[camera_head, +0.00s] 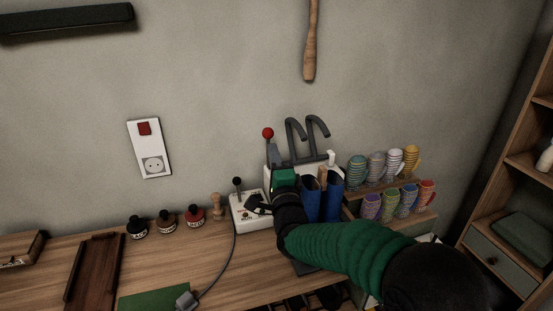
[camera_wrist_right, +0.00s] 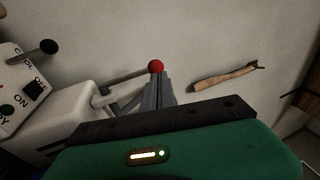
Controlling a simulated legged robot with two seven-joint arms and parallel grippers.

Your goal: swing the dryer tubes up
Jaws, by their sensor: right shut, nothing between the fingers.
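Two dark grey dryer tubes (camera_head: 300,138) rise above a white housing (camera_head: 311,164) against the wall and bend over at their tops. A lever with a red ball knob (camera_head: 267,133) stands left of them. My right gripper (camera_head: 273,152) is shut and empty, its fingertips close under the red knob. In the right wrist view the shut fingers (camera_wrist_right: 158,90) point at the red knob (camera_wrist_right: 156,66), and I cannot tell whether they touch. My green gripper body and arm hide part of the dryer. My left gripper is not in view.
A white switch box (camera_head: 247,211) with a cable stands to the left. Blue boot-like items (camera_head: 331,201) and racks of patterned mugs (camera_head: 404,199) stand to the right. A wooden handle (camera_head: 310,50) hangs above. Small ink pots (camera_head: 166,221) line the bench back.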

